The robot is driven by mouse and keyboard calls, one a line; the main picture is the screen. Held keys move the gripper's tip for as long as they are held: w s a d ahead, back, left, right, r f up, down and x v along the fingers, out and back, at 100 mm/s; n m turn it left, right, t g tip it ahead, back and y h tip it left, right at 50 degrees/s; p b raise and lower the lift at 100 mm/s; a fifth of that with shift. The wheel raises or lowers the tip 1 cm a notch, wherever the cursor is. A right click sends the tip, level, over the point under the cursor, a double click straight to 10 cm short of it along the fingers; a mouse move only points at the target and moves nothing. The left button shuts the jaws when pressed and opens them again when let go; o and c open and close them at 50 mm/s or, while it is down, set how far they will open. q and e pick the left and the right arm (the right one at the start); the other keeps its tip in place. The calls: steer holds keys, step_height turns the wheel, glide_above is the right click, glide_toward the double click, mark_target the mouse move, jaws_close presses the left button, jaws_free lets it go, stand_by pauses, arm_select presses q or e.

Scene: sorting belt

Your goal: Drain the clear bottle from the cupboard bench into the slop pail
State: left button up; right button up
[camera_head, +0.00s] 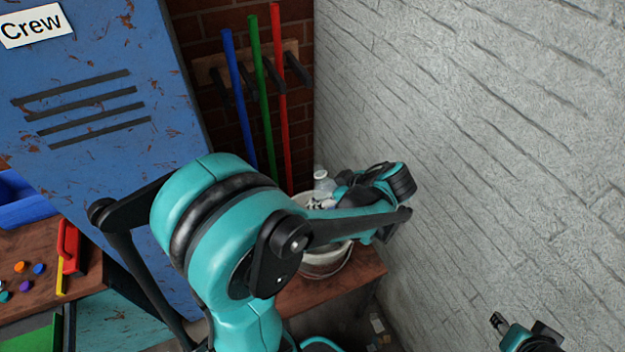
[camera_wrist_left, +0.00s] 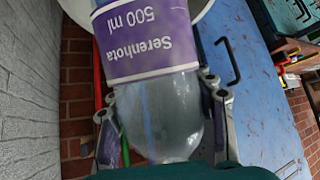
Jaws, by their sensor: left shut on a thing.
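The clear bottle (camera_wrist_left: 165,110), with a purple and white label, is between the fingers of my left gripper (camera_wrist_left: 165,118) in the left wrist view. That gripper is shut on it. In the head view the bottle (camera_head: 322,181) shows small, with its neck upward, over or beside the pail; my left gripper (camera_head: 335,192) partly hides it. The pale slop pail (camera_head: 325,262) stands on a wooden bench below my left arm, its opening mostly hidden. My right gripper (camera_head: 512,328) is at the lower right, away from the pail, its jaw state unclear.
A blue locker (camera_head: 100,100) marked "Crew" stands left. Blue, green and red poles (camera_head: 262,90) hang on the brick wall behind the pail. A grey-white wall (camera_head: 480,130) closes the right side. The wooden bench (camera_head: 360,283) holds the pail. A table with small coloured pieces is at left.

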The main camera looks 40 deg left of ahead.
arm_select(q)
steer(key=d+f+h, duration=0.2)
steer(key=h, duration=0.1)
steer(key=d+f+h+p, duration=0.1)
steer(key=d+f+h, duration=0.1)
steer(key=d+h, duration=0.1)
steer(key=d+f+h+b, duration=0.1)
steer(key=h+b, duration=0.1)
steer(key=h, duration=0.1)
steer(key=d+f+h+b, duration=0.1)
steer(key=f+h+b, duration=0.1)
steer(key=h+b, duration=0.1)
steer(key=d+f+h+b, duration=0.1)
steer(key=d+h+b, duration=0.1)
steer(key=h, duration=0.2)
steer(key=shift+d+f+h+b, duration=0.1)
steer(key=shift+f+h+b, duration=0.05)
steer(key=shift+h+b, duration=0.15)
steer(key=shift+r+h, duration=0.35)
steer(key=shift+h, duration=0.05)
steer(key=shift+d+r+h, duration=0.15)
steer(key=shift+r+h, duration=0.45)
steer(key=shift+r, duration=0.05)
arm_select(e)
step_height(320, 180, down, 6)
steer(key=shift+f, duration=0.1)
stand_by(1.8)
